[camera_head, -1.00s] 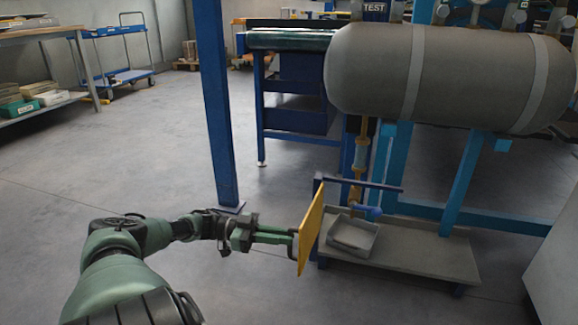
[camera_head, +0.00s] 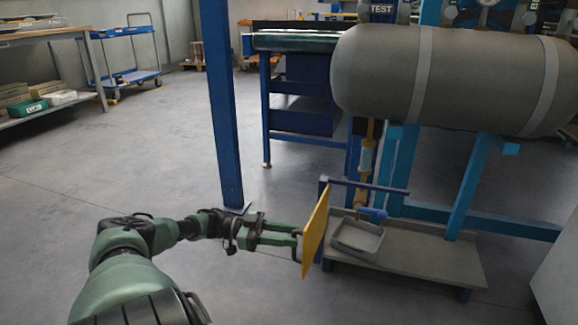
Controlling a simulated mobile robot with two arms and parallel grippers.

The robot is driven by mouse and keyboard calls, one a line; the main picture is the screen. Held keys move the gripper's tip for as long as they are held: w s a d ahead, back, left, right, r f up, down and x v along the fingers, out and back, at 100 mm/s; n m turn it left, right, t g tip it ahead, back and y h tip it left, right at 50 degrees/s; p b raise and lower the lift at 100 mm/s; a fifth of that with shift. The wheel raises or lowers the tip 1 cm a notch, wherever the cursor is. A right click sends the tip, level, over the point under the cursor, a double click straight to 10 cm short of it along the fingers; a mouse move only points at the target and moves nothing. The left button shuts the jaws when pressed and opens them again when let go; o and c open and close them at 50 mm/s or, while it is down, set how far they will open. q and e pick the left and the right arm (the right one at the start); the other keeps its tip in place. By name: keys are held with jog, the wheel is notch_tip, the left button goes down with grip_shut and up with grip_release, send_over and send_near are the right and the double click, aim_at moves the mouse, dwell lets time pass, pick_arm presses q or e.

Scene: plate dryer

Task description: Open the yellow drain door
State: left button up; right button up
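The yellow drain door (camera_head: 316,231) stands swung out at the left end of the low grey drain stand, seen nearly edge-on, tilted a little to the right. The side of the stand behind it is uncovered, and a tray shows inside. My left gripper (camera_head: 297,241) reaches in from the left with its green fingers at the door's left face. The fingers show a gap between them, and the dark handle part is at their tips. Whether they are closed on it I cannot tell. My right gripper is not in view.
A grey tray (camera_head: 357,238) sits on the grey stand (camera_head: 420,255) under a pipe with a blue valve handle (camera_head: 372,213). A large grey tank (camera_head: 440,78) hangs above. A blue post (camera_head: 220,110) rises behind my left arm. The floor at left is clear.

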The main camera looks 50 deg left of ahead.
pick_arm(q)
jog(key=shift+s, duration=0.1)
jog(key=v, duration=0.7)
jog(key=shift+s+a, duration=0.25)
jog(key=shift+a, duration=0.05)
dwell(0.4)
